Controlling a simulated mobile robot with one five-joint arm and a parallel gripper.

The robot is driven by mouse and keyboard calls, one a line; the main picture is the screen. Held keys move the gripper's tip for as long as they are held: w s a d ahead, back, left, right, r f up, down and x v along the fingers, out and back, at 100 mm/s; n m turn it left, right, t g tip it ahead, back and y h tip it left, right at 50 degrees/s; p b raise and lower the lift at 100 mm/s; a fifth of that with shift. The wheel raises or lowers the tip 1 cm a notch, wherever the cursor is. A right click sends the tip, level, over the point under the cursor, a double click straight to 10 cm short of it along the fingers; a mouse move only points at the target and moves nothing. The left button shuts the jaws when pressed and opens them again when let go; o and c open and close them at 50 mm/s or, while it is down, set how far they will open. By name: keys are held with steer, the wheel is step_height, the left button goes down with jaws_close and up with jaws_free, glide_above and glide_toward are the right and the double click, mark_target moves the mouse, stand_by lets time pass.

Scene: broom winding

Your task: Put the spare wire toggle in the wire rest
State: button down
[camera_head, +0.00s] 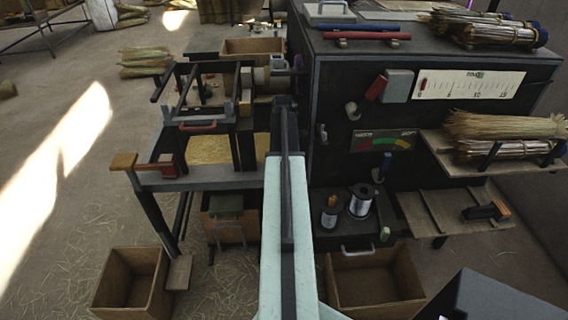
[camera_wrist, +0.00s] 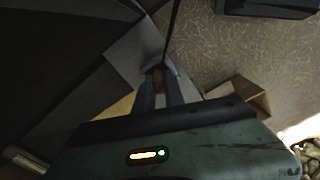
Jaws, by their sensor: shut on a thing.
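The fingers hide part of the piece. In the head view my pale arm reaches forward over the middle, and its end hides the gripper and toggle. I cannot tell for certain which thing is the wire rest. A dark bracket with an orange-brown block (camera_head: 487,211) sits on the lower right shelf.
The dark cabinet (camera_head: 340,110) stands close right of my arm. A wire spool (camera_head: 360,201) is on its lower ledge. A winding bench (camera_head: 215,180) stands left. Open wooden boxes (camera_head: 131,281) (camera_head: 372,286) are on the floor.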

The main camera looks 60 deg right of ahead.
steer(key=c, duration=1.4)
jaws_free()
step_height(320, 180, up, 12)
steer(key=p, duration=1.2)
steer(key=shift+r, duration=0.2)
steer(key=shift+f, duration=0.1)
